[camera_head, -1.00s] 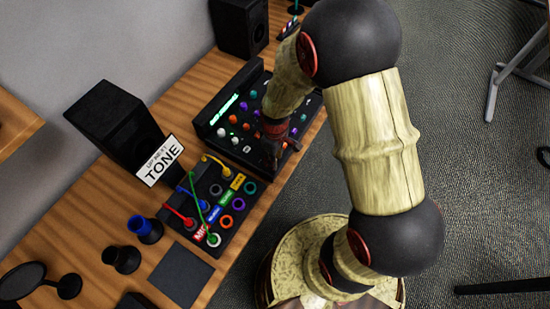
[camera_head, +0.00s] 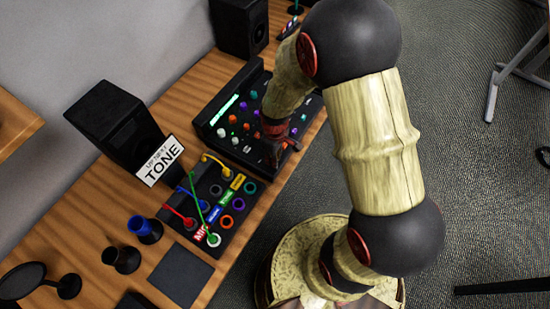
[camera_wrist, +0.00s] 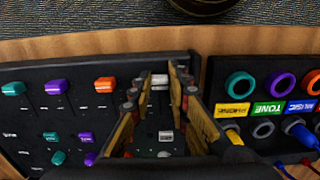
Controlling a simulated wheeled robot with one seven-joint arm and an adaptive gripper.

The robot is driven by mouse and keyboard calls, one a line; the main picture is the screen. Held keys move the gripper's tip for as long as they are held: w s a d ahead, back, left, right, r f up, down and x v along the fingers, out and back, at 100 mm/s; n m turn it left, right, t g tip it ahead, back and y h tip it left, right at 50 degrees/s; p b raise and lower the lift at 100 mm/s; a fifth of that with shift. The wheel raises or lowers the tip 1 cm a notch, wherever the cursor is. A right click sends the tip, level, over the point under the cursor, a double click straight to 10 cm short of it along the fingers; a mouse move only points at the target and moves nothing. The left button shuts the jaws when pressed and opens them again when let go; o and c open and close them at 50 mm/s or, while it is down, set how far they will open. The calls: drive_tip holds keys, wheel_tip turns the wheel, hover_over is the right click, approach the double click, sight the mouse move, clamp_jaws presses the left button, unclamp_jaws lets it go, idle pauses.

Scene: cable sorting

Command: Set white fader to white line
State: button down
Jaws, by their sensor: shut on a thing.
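The white fader (camera_wrist: 160,82) is on the black mixer (camera_wrist: 60,118), between my fingertips in the wrist view. My gripper (camera_wrist: 162,76) is shut on it, one finger on each side. In the head view my gripper (camera_head: 286,146) is low over the near right part of the mixer (camera_head: 212,116), and the fader there is too small and covered to make out. I cannot pick out a white line; my fingers hide part of the fader's track.
Teal (camera_wrist: 14,88), purple (camera_wrist: 57,86) and orange (camera_wrist: 105,84) faders lie left of my fingers. A black patch box (camera_head: 222,236) with coloured cables stands beside the mixer. A sign reading TONE (camera_head: 160,160) and a speaker (camera_head: 118,125) stand behind.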

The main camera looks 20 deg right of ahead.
sight(265, 158)
drive_tip(key=w+a, duration=0.1)
drive_tip(key=w, duration=0.1)
drive_tip(key=w+a, duration=0.1)
drive_tip(key=shift+w+a, duration=0.35)
drive_tip(key=c, duration=1.7)
unclamp_jaws()
wheel_tip(265, 158, up, 12)
